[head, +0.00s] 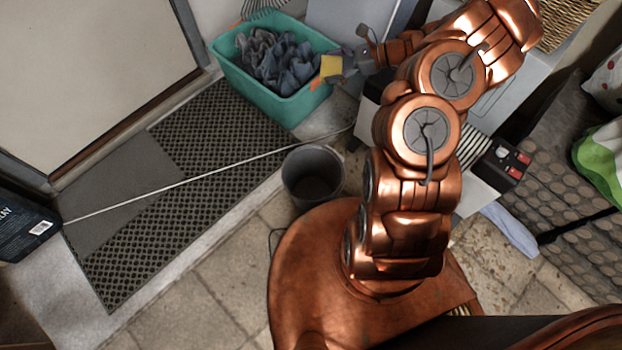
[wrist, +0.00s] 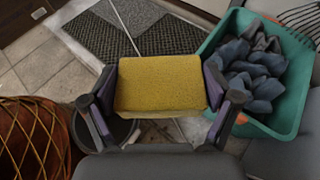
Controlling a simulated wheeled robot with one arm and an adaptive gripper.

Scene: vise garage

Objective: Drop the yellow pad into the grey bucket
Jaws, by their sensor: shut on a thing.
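The yellow pad (wrist: 160,84) is held between the two fingers of my gripper (wrist: 160,96), which is shut on it. In the head view the yellow pad (head: 331,66) shows at the end of my gripper (head: 338,67), over the right edge of the teal tub as seen in the picture. The grey bucket (head: 313,172) stands on the floor beside my base, open and dark inside. In the wrist view part of the grey bucket (wrist: 118,133) shows below and left of the pad, partly hidden by my gripper's left finger.
A teal tub (head: 290,109) full of grey-blue cloths (head: 270,60) stands at the back. A thin pale rod or cord (head: 190,180) crosses above the dark mat (head: 215,130). A black box (head: 25,225) is at the left. Tiled floor left of the bucket is clear.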

